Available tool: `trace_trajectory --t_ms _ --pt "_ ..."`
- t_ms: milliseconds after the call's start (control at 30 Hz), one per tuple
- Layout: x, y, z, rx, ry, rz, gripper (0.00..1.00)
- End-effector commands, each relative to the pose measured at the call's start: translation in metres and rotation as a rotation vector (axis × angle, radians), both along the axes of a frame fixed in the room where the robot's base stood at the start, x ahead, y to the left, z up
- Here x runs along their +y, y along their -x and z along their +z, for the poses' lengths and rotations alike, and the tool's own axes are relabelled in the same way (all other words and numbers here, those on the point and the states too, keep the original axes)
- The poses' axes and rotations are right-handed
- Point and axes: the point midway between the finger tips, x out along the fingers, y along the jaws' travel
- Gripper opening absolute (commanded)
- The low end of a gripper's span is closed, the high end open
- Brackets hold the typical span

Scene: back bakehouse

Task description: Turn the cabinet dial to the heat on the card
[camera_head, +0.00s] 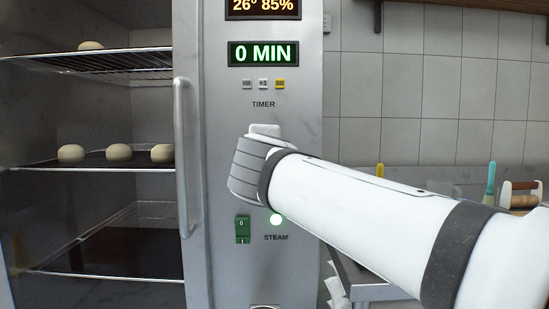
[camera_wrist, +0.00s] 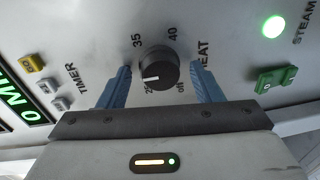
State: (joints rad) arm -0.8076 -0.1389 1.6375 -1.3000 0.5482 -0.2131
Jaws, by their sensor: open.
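In the wrist view the black cabinet dial (camera_wrist: 157,66) sits on the panel, with 25, 35, 40, "off" and part of "HEAT" marked around it. Its white pointer mark lies on its lower left side, close to the 25; I cannot tell its exact setting. My gripper (camera_wrist: 160,65) is open, one blue finger on each side of the dial, with a visible gap on both sides. In the head view my gripper (camera_head: 264,130) is at the panel below "TIMER", and my arm hides the dial. I see no card in either view.
A green steam switch (camera_head: 243,229) and a lit lamp (camera_head: 276,219) are below my wrist. Timer buttons (camera_head: 263,84) and a display reading 0 MIN (camera_head: 263,53) are above. The cabinet door handle (camera_head: 185,155) stands out to the left. Dough balls (camera_head: 118,152) lie on shelves inside.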

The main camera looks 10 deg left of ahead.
Motion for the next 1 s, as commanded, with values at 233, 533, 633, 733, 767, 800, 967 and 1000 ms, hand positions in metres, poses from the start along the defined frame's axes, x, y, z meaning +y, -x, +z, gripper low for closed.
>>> trace_trajectory --t_ms 233,533,633,733,767,800,967,1000 --pt "-0.001 0.005 0.001 -0.001 0.0 0.002 0.59" --pt "-0.014 0.052 0.006 -0.002 -0.001 0.005 0.59" --pt "-0.018 0.065 0.006 -0.001 -0.001 0.004 0.59" --pt "-0.02 0.072 0.006 0.0 0.0 0.001 0.59" --pt "-0.021 0.073 0.006 0.0 0.0 0.001 0.59" --pt "-0.021 0.075 0.006 0.0 0.0 0.001 0.59" --pt "-0.022 0.075 0.006 0.0 0.0 0.0 0.59" --pt "-0.022 0.075 0.006 0.0 0.0 0.0 0.59"
